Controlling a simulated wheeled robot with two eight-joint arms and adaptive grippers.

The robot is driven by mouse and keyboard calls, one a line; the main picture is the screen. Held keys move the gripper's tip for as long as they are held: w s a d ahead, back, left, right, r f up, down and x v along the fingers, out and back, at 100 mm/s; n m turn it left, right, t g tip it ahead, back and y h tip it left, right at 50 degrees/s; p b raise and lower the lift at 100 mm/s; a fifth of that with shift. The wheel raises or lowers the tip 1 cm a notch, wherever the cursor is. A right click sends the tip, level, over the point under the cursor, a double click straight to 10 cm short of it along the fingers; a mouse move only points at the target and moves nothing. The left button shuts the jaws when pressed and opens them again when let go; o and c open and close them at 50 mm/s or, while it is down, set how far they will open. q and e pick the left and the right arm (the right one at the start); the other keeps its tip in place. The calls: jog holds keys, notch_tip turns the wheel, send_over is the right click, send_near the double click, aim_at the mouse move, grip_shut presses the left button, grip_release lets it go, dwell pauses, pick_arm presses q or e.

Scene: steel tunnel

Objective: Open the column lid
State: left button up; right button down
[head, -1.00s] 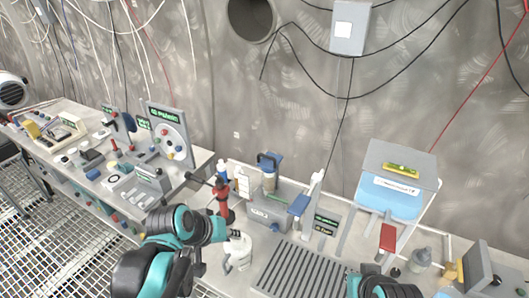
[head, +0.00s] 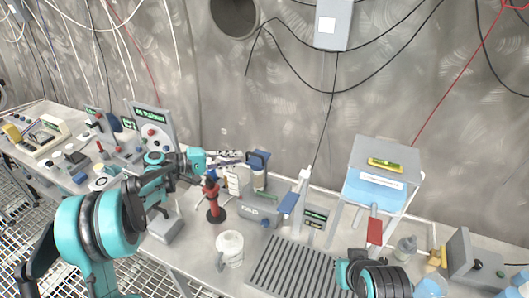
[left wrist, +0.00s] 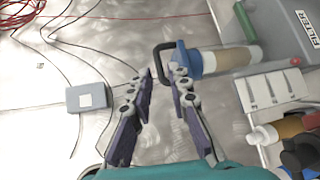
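The column lid (head: 264,157) is blue with a black loop handle (head: 249,161). It sits on a tan column (head: 259,179) standing in the grey filter box (head: 258,207). In the left wrist view the lid (left wrist: 189,61) lies sideways on the column (left wrist: 233,59), with its handle (left wrist: 155,62) just beyond the fingertips. My left gripper (head: 242,158) is at the handle's left side. In the left wrist view my left gripper (left wrist: 160,78) has its fingers apart with nothing clearly held. My right arm's end (head: 372,278) is low in the head view; its fingers cannot be made out.
A red stand (head: 212,200) and white jug (head: 230,248) are left of the filter box. A ribbed grey tray (head: 296,270) lies in front. A grey-blue tank (head: 380,180) stands at right.

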aim_at(265, 153)
pick_arm(q)
jog(key=shift+h, duration=0.4)
jog(key=b+x, duration=0.1)
jog(key=x, duration=0.4)
jog(key=w+x, duration=0.1)
jog(key=x, duration=0.5)
jog(key=shift+w+d+f+b, duration=0.1)
jog(key=shift+w+f+b, duration=0.05)
jog(key=shift+b, duration=0.2)
grip_shut()
